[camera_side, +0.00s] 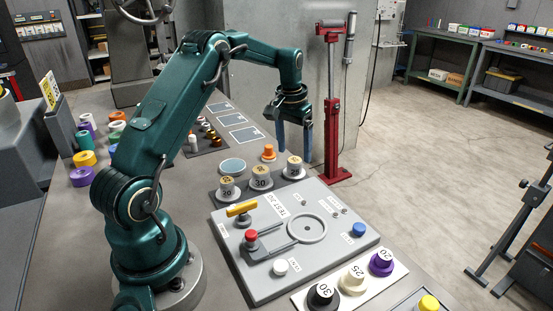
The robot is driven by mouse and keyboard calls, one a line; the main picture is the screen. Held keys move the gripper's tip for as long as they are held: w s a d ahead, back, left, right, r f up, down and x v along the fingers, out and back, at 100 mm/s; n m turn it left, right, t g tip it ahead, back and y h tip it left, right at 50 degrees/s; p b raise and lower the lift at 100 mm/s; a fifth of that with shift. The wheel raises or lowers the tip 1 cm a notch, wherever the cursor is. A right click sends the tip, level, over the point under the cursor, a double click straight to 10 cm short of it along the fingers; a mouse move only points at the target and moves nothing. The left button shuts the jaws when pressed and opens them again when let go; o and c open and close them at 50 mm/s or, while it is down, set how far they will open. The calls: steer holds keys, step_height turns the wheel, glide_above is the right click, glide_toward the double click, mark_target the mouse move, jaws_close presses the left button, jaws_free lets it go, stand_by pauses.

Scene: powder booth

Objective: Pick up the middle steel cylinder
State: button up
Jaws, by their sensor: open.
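Small metal cylinders (193,143) stand on a dark mat (209,149) left of centre, some silvery and some copper-brown. They are too small to tell for certain which is the middle steel one. Three grey, numbered pieces with brass-coloured tops stand in a row nearer the centre; the middle one (261,179) reads 30. My gripper (295,151) points down with its blue fingers apart and nothing between them. It appears above the right end of that row, well to the right of the dark mat. Its exact height is hard to judge.
A grey test-jig board (288,268) with a red knob and yellow handle lies in front. An orange piece (268,153) stands left of my gripper. A red stand (333,130) rises to its right. Coloured rolls (82,177) and black, white and purple numbered plugs (352,279) stand farther out.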

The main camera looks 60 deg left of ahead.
mark_target(295, 160)
steer(key=shift+w+a+f, duration=0.1)
steer(key=shift+w+f, duration=0.05)
steer(key=shift+f, duration=1)
steer(key=shift+w+f, duration=0.1)
steer(key=shift+f, duration=1.05)
jaws_close()
steer(key=shift+r, duration=0.1)
